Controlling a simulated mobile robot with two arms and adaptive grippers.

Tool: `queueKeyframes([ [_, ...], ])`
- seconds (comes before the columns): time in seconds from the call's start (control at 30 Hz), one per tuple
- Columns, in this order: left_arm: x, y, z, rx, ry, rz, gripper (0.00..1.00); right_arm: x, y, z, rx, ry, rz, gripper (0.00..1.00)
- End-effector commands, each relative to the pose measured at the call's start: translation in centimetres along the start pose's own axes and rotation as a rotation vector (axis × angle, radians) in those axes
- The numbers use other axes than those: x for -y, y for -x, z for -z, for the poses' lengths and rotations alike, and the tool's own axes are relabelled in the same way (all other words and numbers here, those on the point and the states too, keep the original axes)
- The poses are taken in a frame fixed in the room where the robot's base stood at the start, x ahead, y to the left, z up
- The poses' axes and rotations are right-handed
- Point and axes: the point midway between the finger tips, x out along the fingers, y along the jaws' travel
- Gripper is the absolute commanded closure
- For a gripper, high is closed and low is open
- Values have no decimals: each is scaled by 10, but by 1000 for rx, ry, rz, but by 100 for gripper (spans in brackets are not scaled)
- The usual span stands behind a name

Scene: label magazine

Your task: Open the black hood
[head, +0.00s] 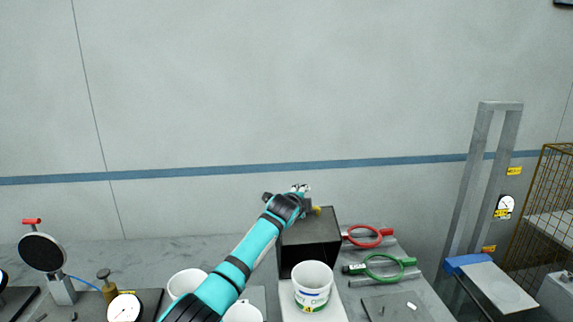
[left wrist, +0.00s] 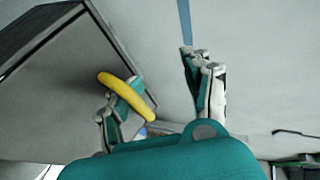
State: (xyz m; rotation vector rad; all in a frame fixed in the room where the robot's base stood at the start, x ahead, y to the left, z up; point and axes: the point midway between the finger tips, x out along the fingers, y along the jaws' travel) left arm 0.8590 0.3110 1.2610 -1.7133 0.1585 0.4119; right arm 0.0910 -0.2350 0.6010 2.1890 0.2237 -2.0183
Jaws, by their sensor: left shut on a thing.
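The black hood (head: 312,242) is a dark box on the bench, right of centre in the head view. Its yellow handle (head: 317,210) shows at the top edge, and in the left wrist view (left wrist: 112,80) it is a curved yellow bar across one finger. The hood's grey panel with a dark edge (left wrist: 50,85) fills the left of the left wrist view. My arm hides part of the hood's left side. My right gripper is not in view.
A white tub (head: 312,290) stands in front of the hood. Red (head: 368,236) and green (head: 384,267) ring tools lie to its right. A second white cup (head: 187,283), a gauge (head: 124,307) and a round black disc on a stand (head: 41,252) are at left.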

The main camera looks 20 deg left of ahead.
Motion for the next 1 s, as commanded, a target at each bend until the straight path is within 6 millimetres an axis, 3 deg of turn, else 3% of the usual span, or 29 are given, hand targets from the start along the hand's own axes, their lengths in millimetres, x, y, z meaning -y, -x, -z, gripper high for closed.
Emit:
queueKeyframes([
  [0.03, 29, 9, -1, -3, 0, 42, 66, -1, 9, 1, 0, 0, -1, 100],
  [0.27, 37, 22, -4, -1, 1, 44, 66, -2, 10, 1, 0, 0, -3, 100],
  [0.53, 47, 37, -5, -1, -1, 44, 48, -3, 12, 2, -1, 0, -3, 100],
  [0.6, 49, 41, -6, -1, 0, 43, 66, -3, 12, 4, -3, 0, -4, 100],
  [1.0, 55, 63, -6, -3, 0, 27, 66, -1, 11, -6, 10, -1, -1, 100],
])
